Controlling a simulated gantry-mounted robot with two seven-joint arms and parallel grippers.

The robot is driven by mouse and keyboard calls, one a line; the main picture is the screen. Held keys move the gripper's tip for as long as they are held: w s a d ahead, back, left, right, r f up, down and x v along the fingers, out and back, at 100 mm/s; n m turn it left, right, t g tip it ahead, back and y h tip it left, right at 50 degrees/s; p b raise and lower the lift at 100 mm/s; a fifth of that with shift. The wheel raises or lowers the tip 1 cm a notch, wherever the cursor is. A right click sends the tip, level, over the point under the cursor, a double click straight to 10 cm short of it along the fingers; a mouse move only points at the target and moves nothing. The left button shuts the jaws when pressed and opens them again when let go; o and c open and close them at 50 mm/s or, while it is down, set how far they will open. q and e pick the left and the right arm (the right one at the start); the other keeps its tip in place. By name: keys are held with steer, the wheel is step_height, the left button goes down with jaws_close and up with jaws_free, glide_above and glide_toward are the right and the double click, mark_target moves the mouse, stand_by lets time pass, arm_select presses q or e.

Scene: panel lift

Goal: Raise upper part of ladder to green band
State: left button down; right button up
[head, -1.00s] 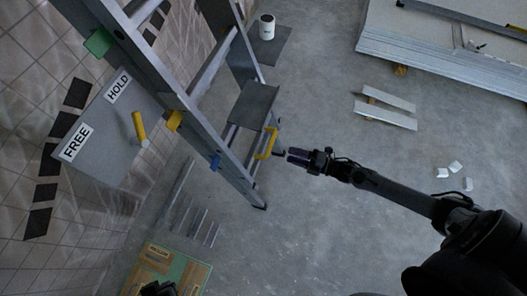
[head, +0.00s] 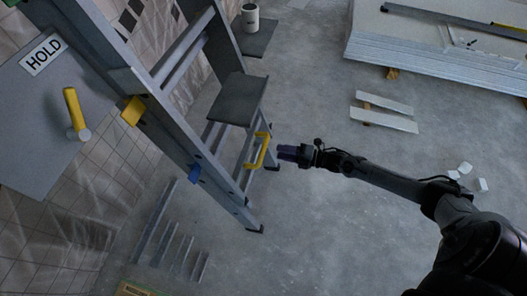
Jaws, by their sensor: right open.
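The grey metal ladder (head: 160,107) runs diagonally from the upper left down to its feet near the middle. A yellow handle (head: 257,151) is on its lower right part. A yellow block (head: 132,111) and a blue clip (head: 195,173) sit on the near rail. A small piece of green (head: 13,2) shows at the top left edge. A grey panel labelled HOLD (head: 42,54) carries a yellow lever (head: 73,108). My right gripper (head: 281,153) is open, just right of the yellow handle, with a small gap apparent. My left gripper is not in view.
A white can (head: 250,18) stands behind the ladder on a dark mat. Stacked boards (head: 440,62) lie at the upper right, with white strips (head: 384,111) and white scraps (head: 470,175) on the floor. The concrete floor below my right arm is clear.

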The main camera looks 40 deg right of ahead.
mark_target(263, 149)
steer(key=shift+b+x, duration=1.6)
steer(key=shift+x, duration=2.55)
jaws_close()
